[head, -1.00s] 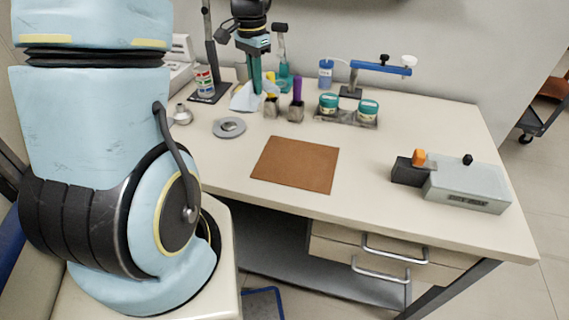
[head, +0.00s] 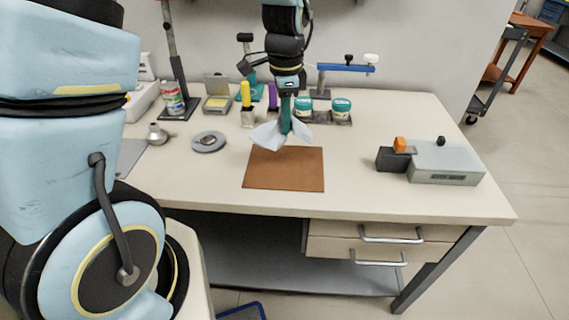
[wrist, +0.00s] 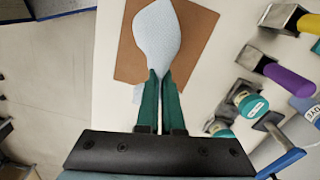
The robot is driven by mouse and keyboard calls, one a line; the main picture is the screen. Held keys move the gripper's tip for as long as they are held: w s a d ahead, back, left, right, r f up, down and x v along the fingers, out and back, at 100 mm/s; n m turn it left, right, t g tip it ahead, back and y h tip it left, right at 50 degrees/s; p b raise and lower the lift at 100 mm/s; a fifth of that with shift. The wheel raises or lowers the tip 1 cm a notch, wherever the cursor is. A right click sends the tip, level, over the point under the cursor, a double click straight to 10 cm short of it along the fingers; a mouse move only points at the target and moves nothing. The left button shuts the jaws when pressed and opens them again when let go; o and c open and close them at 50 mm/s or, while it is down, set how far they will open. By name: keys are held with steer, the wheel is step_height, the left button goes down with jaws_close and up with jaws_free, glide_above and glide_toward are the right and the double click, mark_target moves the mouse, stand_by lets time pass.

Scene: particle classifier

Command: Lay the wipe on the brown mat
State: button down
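The pale blue wipe (head: 268,135) hangs draped from my gripper (head: 286,131) over the far edge of the brown mat (head: 284,175). In the wrist view the wipe (wrist: 156,40) spreads out ahead of the green fingertips (wrist: 159,80), which are closed together on it. The brown mat (wrist: 127,62) lies flat on the desk behind the wipe in that view, partly covered by it. The wipe looks held a little above the mat; whether its lower tip touches cannot be told.
On the desk (head: 400,190), a grey dish (head: 208,142) and small flask (head: 157,134) stand left. A grey box device (head: 447,163) with a dark block stands right. Jars (head: 341,108) and a yellow-handled tool (head: 246,98) stand behind.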

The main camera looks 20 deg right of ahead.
steer(key=shift+f+p, duration=0.3)
steer(key=shift+f, duration=2.1)
steer(key=shift+c, duration=1.7)
jaws_free()
steer(key=shift+r, duration=0.15)
step_height(320, 180, up, 11)
steer(key=b, duration=0.1)
steer(key=shift+f+b, duration=0.2)
steer(key=shift+b, duration=0.15)
